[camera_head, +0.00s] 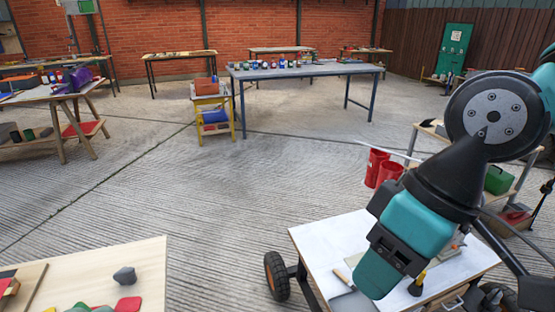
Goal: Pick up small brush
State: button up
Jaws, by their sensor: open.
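A small tool with a yellow upper part and a dark lower end (417,284) stands or lies on the white-topped table at the lower right. It may be the small brush, but it is too small to be sure. Left of it lies a tool with a wooden handle (343,277) and a grey flat end, perhaps a scraper. My teal and black arm hangs over this table and covers its middle. My gripper's fingers do not show, and I see nothing held.
The white-topped table (320,238) has wheels. A pale wooden table (140,262) with a grey stone-like lump is at the lower left. Red buckets (376,166) and a shelf with a green box (498,180) stand behind my arm. Concrete floor is clear in the middle.

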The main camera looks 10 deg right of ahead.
aim_at(349, 283)
jog(key=k, duration=0.5)
jog(key=u, duration=0.8)
jog(key=k, duration=0.65)
jog(key=z, duration=0.85)
jog(key=i, duration=0.5)
jog(key=z, duration=0.1)
